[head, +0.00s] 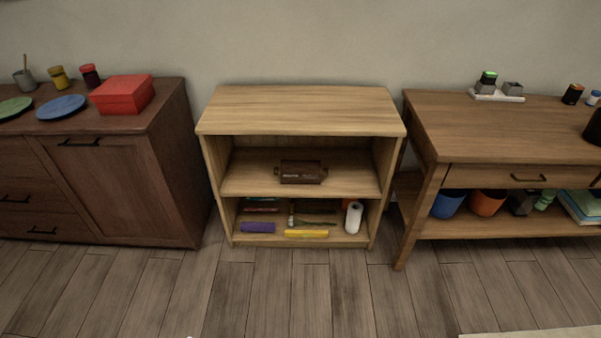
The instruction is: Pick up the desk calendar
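A dark brown block-like object (302,172) with faint pale marks on its front lies on the middle shelf of the light wooden bookcase (300,110). It may be the desk calendar, but it is too small and dark to tell. Nothing else in the head view is clearly a desk calendar. Neither of my grippers is in view.
The bookcase top is bare; its bottom shelf holds a purple item (258,227), a yellow item (307,234) and a white roll (354,217). A dark cabinet (120,180) stands left, a wooden desk (480,130) right. The floor in front (290,295) is clear.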

